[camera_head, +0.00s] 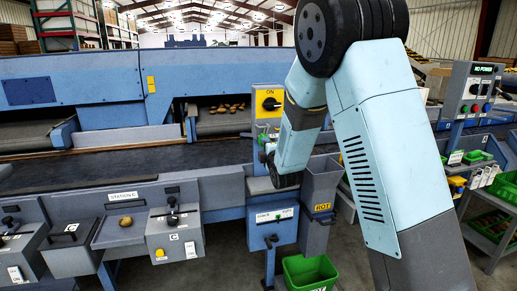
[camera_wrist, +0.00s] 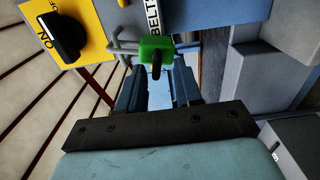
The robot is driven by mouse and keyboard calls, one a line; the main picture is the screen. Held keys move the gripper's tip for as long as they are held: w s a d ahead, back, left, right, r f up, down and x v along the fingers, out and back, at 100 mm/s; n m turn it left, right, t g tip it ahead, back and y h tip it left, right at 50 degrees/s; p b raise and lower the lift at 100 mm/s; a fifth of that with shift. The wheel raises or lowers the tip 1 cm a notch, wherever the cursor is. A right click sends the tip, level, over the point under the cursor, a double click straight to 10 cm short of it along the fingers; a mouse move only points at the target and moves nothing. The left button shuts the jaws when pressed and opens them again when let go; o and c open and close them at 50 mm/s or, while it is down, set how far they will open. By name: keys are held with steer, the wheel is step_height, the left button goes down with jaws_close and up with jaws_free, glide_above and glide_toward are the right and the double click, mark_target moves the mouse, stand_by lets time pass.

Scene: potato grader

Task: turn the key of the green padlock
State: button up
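The green padlock (camera_wrist: 157,50) is near the top centre in the wrist view. A dark piece, apparently its key, sticks out from its face towards me. A white label reading "BELT" is just beyond the padlock. The padlock lies ahead of the fingertips, roughly in line with the gap; I cannot tell the distance.
The yellow panel with a black rotary knob (camera_wrist: 66,37) is left of the padlock; it also shows in the head view (camera_head: 268,116). A grey bent bar (camera_wrist: 126,46) is close beside the padlock. A grey "ROT" chute (camera_head: 320,185) stands right of my arm's end.

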steer(key=v, duration=1.3)
steer(key=shift+s+d, duration=0.15)
steer(key=shift+s, duration=0.2)
steer(key=shift+r, duration=0.1)
